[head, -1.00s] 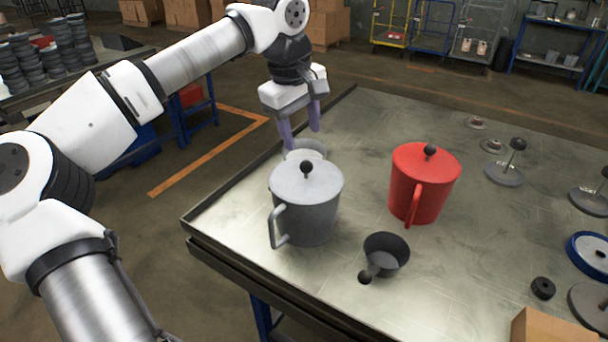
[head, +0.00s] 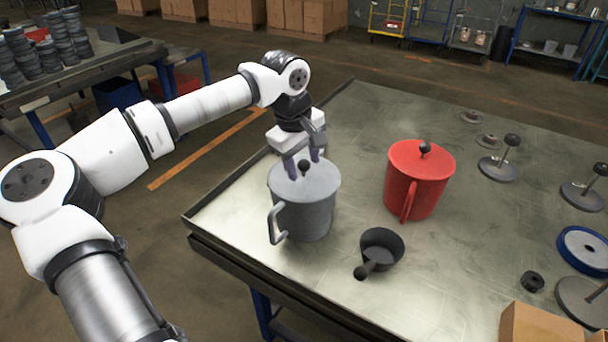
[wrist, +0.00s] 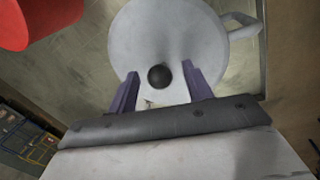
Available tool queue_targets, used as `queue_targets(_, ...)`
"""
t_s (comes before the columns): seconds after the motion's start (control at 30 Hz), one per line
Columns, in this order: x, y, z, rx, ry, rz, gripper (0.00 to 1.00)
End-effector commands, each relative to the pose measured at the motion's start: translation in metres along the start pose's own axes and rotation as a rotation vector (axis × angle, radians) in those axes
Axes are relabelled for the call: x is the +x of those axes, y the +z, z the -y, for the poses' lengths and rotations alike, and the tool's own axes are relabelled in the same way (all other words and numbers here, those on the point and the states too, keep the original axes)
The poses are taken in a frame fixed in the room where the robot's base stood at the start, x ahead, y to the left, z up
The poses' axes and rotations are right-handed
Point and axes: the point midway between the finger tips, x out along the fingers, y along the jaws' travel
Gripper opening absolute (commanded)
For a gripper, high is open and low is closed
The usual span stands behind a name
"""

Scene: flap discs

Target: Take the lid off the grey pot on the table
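The grey pot (head: 308,220) stands upright on the table, with its handle at the left in the head view. Its grey lid (head: 322,180) is on, with a dark round knob (head: 304,166) in the middle. My gripper (head: 303,168) is over the lid, pointing down, its purple fingers close to the knob. In the wrist view my gripper (wrist: 161,84) is open, one finger on each side of the knob (wrist: 159,77), with a gap on both sides. The lid (wrist: 150,35) fills the upper middle there. I cannot tell how high the fingertips are above the lid.
A red lidded pot (head: 417,185) stands to the right of the grey pot. A small dark pan (head: 383,248) is in front. Knobbed discs (head: 498,168), a blue-rimmed wheel (head: 584,250) and a cardboard box (head: 540,325) are at the right. The table's middle is mostly clear.

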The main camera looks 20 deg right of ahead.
Motion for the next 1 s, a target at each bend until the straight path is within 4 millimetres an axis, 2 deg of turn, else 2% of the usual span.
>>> queue_targets(0.03,0.000,0.000,0.000,0.000,0.000,0.000,0.44)
queue_targets(0.37,-0.001,0.000,0.000,0.000,0.000,0.000,0.02)
queue_targets(0.63,-0.002,0.000,-0.001,0.000,0.001,-0.001,0.02)
queue_targets(0.77,-0.009,-0.001,-0.002,0.000,0.002,-0.003,0.02)
queue_targets(0.87,-0.020,-0.001,-0.004,-0.001,0.002,-0.002,0.02)
queue_targets(1.0,-0.047,-0.001,-0.010,0.000,0.004,-0.004,0.02)
